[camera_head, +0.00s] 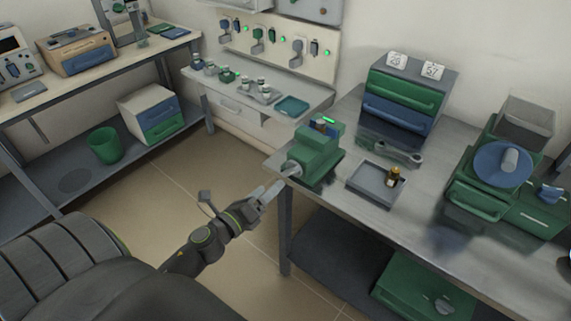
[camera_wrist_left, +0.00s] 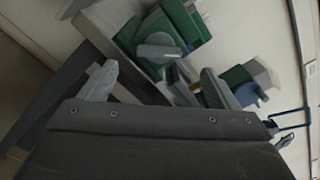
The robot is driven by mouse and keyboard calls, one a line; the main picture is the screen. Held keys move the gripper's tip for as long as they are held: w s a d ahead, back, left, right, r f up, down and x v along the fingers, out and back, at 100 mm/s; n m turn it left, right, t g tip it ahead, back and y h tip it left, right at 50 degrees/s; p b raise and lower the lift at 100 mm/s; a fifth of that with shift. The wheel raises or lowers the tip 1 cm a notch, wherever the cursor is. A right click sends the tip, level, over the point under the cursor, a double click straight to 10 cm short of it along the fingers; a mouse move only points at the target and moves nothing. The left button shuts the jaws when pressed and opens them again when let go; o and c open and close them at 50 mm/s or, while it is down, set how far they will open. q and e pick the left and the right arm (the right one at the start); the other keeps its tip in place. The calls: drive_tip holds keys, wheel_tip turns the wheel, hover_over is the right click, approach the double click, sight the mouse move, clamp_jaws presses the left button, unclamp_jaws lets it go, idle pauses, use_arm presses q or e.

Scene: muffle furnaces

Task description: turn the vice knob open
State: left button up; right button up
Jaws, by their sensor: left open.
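The green vice (camera_head: 318,155) stands at the left corner of the grey workbench, with a small lit green strip on top. Its grey knob (camera_head: 291,169) faces my left gripper. In the left wrist view the knob (camera_wrist_left: 158,51) shows as a grey bar on the vice's green body (camera_wrist_left: 190,25). My left gripper (camera_head: 271,191) is open, just short of the knob in the head view. In the wrist view its two fingers (camera_wrist_left: 157,82) stand apart with the knob beyond them, and nothing is between them. My right gripper is not in view.
A grey tray (camera_head: 360,190) with a small brass-coloured item lies right of the vice. A drawer unit (camera_head: 403,98) and a green machine with a blue disc (camera_head: 503,163) stand farther along the bench. Open floor (camera_head: 170,210) lies left of the bench.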

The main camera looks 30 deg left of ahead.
sight(287, 172)
use_arm(q)
drive_tip(key=w, duration=0.2)
drive_tip(key=w+p, duration=0.1)
drive_tip(key=w, duration=0.5)
drive_tip(key=shift+w+d+p, duration=0.15)
drive_tip(key=shift+d+p, duration=0.15)
drive_tip(key=shift+p, duration=0.1)
drive_tip(key=shift+c, duration=0.2)
drive_tip(key=c, duration=0.9)
